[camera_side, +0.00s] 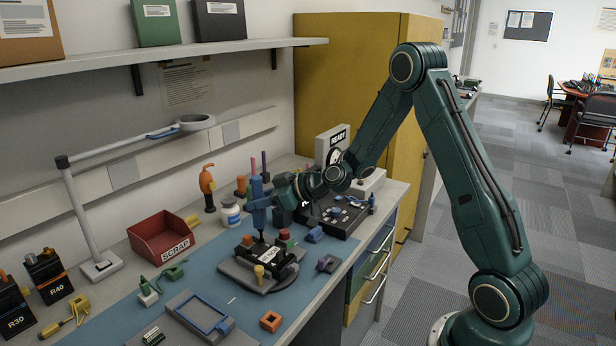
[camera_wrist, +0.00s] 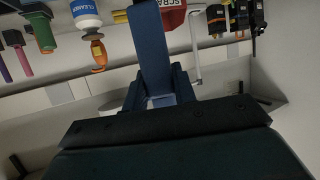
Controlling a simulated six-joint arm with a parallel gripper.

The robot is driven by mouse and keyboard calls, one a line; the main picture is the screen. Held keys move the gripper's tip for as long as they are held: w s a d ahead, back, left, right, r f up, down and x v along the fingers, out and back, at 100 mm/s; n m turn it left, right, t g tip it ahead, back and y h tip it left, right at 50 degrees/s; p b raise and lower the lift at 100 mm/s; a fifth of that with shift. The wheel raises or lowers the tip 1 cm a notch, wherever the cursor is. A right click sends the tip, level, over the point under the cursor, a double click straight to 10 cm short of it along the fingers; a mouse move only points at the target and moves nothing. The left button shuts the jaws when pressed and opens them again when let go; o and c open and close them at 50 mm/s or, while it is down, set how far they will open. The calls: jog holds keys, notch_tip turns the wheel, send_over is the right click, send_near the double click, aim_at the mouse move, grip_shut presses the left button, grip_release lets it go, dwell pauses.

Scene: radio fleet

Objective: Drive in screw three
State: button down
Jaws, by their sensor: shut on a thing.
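My gripper (camera_side: 277,196) is shut on a blue electric screwdriver (camera_side: 258,198), which it holds upright with the bit pointing down. The screwdriver stands over a black radio (camera_side: 270,253) in a grey fixture on the blue mat; whether the tip touches a screw is too small to tell. In the wrist view the blue tool (camera_wrist: 150,50) runs up between the dark jaws. The radio has a yellow knob at its near side and red and green parts at its far side. The screws themselves cannot be made out.
A red SCRAP bin (camera_side: 161,236) stands at the left rear, with a white bottle (camera_side: 230,212) and an orange-handled tool (camera_side: 207,187) behind the fixture. A lamp (camera_side: 100,262) rises at the left. A black tray (camera_side: 330,216) with small parts lies to the right. Loose parts and a blue frame (camera_side: 200,315) lie in front.

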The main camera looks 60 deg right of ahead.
aim_at(258, 187)
jog(key=shift+f, duration=0.45)
dwell(1.6)
jog(key=shift+r, duration=0.1)
jog(key=shift+r, duration=2.5)
jog(key=shift+a, duration=0.1)
jog(key=shift+s+a+f, duration=0.1)
jog(key=shift+s+a, duration=0.2)
jog(key=shift+a, duration=0.1)
jog(key=s+a+f+m+h, duration=0.1)
jog(key=s+a, duration=0.4)
jog(key=s, duration=0.1)
jog(key=shift+a+f, duration=0.2)
jog(key=shift+f, duration=0.05)
